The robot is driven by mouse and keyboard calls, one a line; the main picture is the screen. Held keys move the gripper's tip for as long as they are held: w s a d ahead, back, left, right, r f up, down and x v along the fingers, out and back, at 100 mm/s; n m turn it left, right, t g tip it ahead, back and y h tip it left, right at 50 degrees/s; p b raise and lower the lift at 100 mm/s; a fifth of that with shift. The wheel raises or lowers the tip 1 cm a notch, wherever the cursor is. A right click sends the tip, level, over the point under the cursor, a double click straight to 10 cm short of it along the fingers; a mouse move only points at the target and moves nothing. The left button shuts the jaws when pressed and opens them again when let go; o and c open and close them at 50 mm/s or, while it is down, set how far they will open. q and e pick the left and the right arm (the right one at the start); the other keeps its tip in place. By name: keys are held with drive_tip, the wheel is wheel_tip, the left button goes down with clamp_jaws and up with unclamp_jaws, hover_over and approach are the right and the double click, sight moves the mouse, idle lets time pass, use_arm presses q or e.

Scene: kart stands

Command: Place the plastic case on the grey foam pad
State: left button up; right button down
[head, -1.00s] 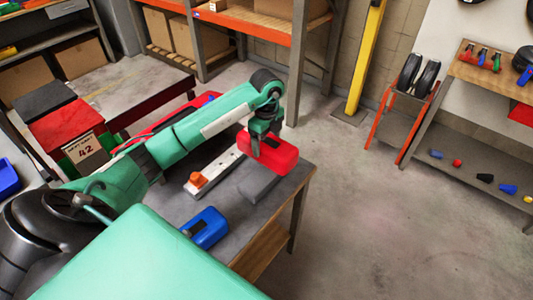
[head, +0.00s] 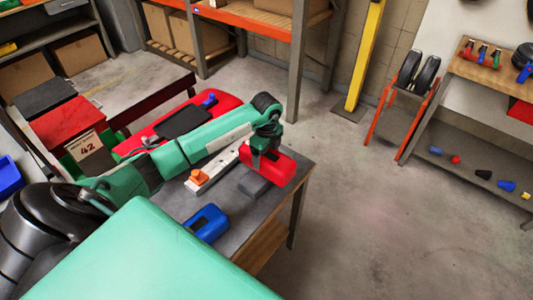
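The red plastic case (head: 281,171) is in my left gripper (head: 264,155), over the far right part of the grey workbench (head: 228,228). The gripper comes down on the case from above, its fingers at the case's left part and partly hidden. The grey foam pad (head: 251,186) lies on the bench, below and left of the case in the picture. The case overlaps the pad's upper right part in view; I cannot tell whether they touch. My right gripper is not in view.
A blue object (head: 206,223) lies near the bench's front edge. A pale strip (head: 222,167) with an orange block (head: 199,177) lies left of the pad. A red kart-like body (head: 150,136) is behind my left arm. Floor on the right is clear.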

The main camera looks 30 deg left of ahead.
sight(266, 154)
use_arm(q)
drive_tip(key=shift+o, duration=1.3)
drive_tip(key=shift+r, duration=0.55)
wheel_tip(266, 154, up, 11)
drive_tip(key=b, duration=0.3)
